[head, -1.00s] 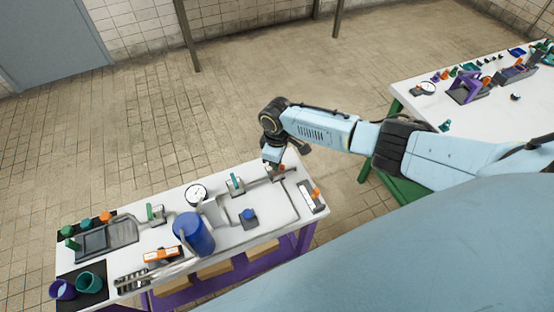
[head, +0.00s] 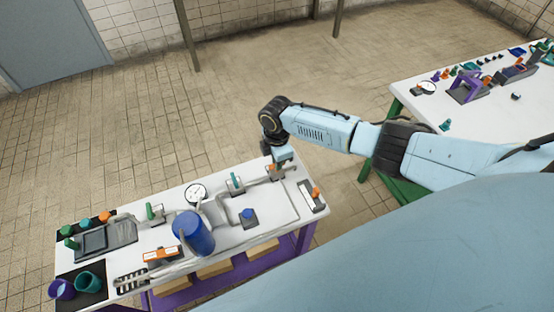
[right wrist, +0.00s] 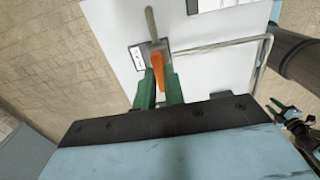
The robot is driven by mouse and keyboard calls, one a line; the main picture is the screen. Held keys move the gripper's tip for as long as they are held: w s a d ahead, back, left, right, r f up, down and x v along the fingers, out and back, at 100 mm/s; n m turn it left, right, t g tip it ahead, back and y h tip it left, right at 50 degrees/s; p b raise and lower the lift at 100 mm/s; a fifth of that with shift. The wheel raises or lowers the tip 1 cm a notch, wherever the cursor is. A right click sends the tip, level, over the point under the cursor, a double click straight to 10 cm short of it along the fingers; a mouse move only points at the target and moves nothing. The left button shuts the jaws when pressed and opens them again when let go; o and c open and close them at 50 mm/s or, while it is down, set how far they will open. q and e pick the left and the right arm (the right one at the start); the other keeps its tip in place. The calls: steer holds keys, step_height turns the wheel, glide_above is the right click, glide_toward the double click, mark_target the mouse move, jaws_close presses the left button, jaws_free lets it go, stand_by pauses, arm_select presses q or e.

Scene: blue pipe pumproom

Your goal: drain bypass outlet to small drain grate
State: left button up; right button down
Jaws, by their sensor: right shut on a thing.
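My right gripper (right wrist: 158,82) is shut on an orange valve handle (right wrist: 158,68), which shows between its green fingers in the right wrist view. The handle sits at a grey pipe fitting (right wrist: 158,47) on the white bench. In the head view the same gripper (head: 277,168) is low over the far right part of the pipework, its fingertips small and partly hidden. Two teal-green handles (head: 236,180) (head: 150,212) stand on the pipe line further left. A dark grey tray (head: 92,243) lies at the left end; I cannot tell which thing is the small drain grate. My left gripper is not in view.
A blue tank (head: 194,232), a round gauge (head: 196,193), a blue knob on a dark block (head: 248,214) and an orange-topped panel (head: 312,197) stand on the bench. Cups stand at its left corner. A second table (head: 475,110) is at the right.

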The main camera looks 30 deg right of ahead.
steer(key=shift+w, duration=0.1)
stand_by(0.3)
steer(key=c, duration=1.5)
jaws_free()
steer(key=shift+r, duration=0.15)
step_height(320, 180, up, 13)
steer(key=shift+r+p, duration=0.1)
steer(key=shift+p, duration=0.25)
